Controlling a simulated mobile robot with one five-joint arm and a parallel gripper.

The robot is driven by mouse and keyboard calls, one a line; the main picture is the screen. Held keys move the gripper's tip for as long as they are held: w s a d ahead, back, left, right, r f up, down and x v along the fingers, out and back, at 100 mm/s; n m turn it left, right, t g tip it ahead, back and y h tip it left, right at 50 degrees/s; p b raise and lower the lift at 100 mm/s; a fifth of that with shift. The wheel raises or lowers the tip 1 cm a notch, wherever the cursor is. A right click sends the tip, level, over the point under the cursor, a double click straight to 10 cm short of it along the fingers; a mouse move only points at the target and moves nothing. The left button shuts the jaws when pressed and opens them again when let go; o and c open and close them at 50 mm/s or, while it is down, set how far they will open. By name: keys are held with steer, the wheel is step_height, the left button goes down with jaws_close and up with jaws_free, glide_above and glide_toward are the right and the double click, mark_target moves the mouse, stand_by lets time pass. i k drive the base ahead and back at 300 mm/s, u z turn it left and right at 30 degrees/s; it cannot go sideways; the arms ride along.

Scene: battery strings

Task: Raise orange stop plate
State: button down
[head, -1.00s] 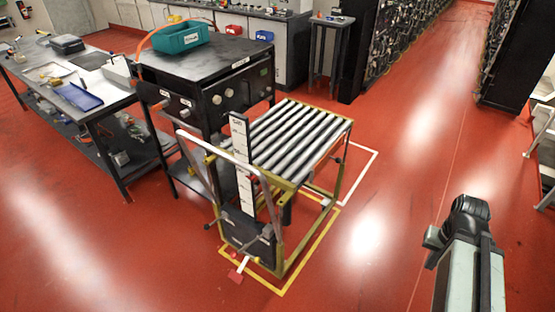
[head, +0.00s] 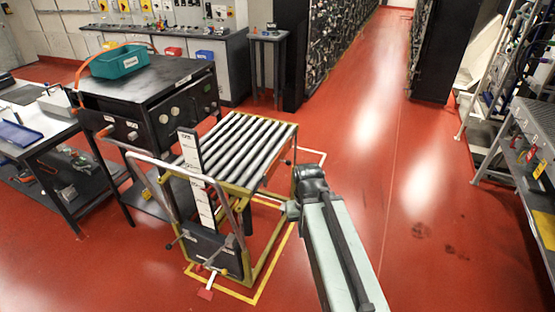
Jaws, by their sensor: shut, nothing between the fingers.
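I cannot make out an orange stop plate on the roller cart (head: 228,187). The cart has a bed of grey rollers (head: 240,145), a yellow-green frame and a pale push handle at its near end. A black and white upright scale (head: 197,180) stands at that end, with a dark panel (head: 212,250) below it. My arm rises from the bottom, just right of the cart in the picture. Its dark joint overlaps the cart's right edge. My gripper's fingers do not show.
A black cabinet (head: 150,90) with knobs stands behind the cart, carrying a teal bin (head: 118,62). A workbench (head: 40,145) is at left and a shelf rack (head: 535,150) at right. The red floor (head: 430,215) between the cart and rack is open.

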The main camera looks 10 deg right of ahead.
mark_target(278, 161)
steer(key=u, duration=0.05)
steer(key=i, duration=1)
steer(key=z, duration=0.05)
steer(key=k, duration=1.7)
steer(key=z, duration=0.9)
steer(key=i, duration=1.65)
steer(key=u, duration=1.95)
